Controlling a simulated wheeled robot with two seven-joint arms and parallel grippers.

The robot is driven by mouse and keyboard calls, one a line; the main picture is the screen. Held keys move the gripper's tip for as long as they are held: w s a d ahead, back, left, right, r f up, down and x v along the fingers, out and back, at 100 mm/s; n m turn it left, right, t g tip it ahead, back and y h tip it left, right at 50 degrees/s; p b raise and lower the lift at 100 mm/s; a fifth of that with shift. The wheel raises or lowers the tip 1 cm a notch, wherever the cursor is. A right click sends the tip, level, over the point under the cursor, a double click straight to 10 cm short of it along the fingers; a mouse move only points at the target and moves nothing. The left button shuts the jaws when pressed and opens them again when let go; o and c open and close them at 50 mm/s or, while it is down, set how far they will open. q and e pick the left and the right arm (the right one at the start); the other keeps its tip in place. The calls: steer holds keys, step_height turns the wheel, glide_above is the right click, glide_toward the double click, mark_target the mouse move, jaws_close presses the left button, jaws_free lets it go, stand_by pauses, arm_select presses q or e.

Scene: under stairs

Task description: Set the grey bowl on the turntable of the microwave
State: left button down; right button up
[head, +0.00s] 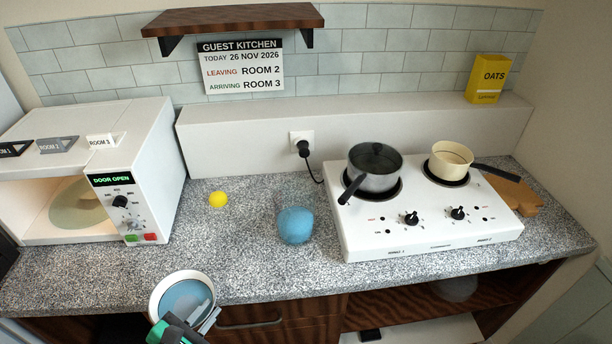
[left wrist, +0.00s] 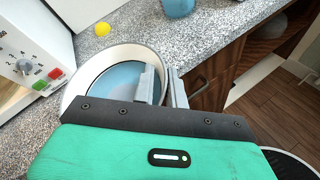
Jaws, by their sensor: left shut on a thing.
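A round bowl (head: 180,297) with a pale rim and a bluish inside is at the front edge of the counter, low in the head view. My left gripper (head: 207,318) is shut on its right-hand rim. In the left wrist view the bowl (left wrist: 112,78) lies beyond the fingers (left wrist: 163,88), which grip its near right side. The microwave (head: 150,160) stands at the left; its display reads DOOR OPEN. Its turntable (head: 66,212) is a tan disc in the lit cavity, with a pale shape at its back that I cannot make out. My right gripper is out of view.
A yellow ball (head: 217,199) and a blue rounded object (head: 295,225) lie on the speckled counter (head: 255,265). A white hob (head: 430,225) with a grey pot (head: 375,172) and a cream pan (head: 450,160) stands at the right. The counter in front of the microwave is clear.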

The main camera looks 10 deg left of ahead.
arm_select(q)
steer(key=w+d+r+n+y, duration=0.2)
steer(key=w+r, duration=0.1)
steer(key=w, duration=0.5)
steer(key=shift+w+d+r+y, duration=0.15)
steer(key=shift+w+r+y, duration=0.1)
steer(key=shift+r+y, duration=0.1)
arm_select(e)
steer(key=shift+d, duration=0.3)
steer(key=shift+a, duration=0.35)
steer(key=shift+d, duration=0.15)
